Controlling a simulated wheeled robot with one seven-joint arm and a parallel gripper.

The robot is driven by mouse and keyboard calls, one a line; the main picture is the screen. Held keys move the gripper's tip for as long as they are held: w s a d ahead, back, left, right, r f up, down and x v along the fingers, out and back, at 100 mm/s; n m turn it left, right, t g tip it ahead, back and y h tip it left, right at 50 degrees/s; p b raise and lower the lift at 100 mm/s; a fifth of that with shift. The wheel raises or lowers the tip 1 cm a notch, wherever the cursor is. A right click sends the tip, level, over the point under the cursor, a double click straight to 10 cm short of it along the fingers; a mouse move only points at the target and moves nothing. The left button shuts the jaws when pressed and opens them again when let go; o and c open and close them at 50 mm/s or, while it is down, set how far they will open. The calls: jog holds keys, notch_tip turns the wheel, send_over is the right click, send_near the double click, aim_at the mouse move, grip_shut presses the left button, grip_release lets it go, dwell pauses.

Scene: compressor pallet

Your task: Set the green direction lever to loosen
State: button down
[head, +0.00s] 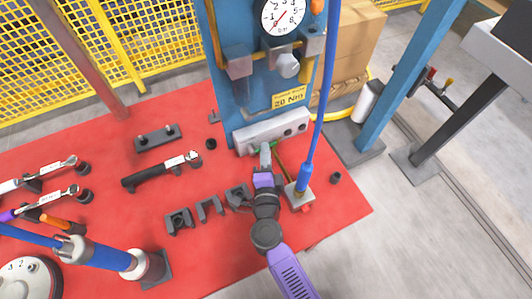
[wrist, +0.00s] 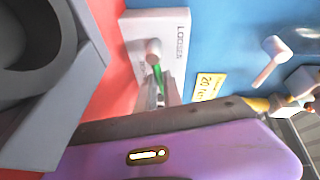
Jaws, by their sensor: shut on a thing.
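The green direction lever (wrist: 157,73) shows as a short green strip between my fingertips in the wrist view. It comes off a round, pinkish-brown knob or pivot (wrist: 153,51) on a pale plate (wrist: 178,32). The plate has partly readable lettering that looks like "LOOSEN"; more lettering is hidden behind the knob. My gripper (wrist: 161,90) is shut on the lever, its two grey fingers close on either side. In the head view my gripper (head: 265,154) reaches the front of the grey block (head: 271,131) at the foot of the blue post; the fingers largely hide the lever.
A blue hose (head: 317,107) rises from a small pale block (head: 298,194) just right of my gripper. Dark holder blocks (head: 209,208) stand to its left on the red table (head: 109,213). A torque wrench (head: 160,170) lies farther left. A gauge (head: 281,15) sits on the blue post.

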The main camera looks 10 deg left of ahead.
jog(key=c, duration=1.5)
grip_release()
jog(key=shift+v, duration=3.95)
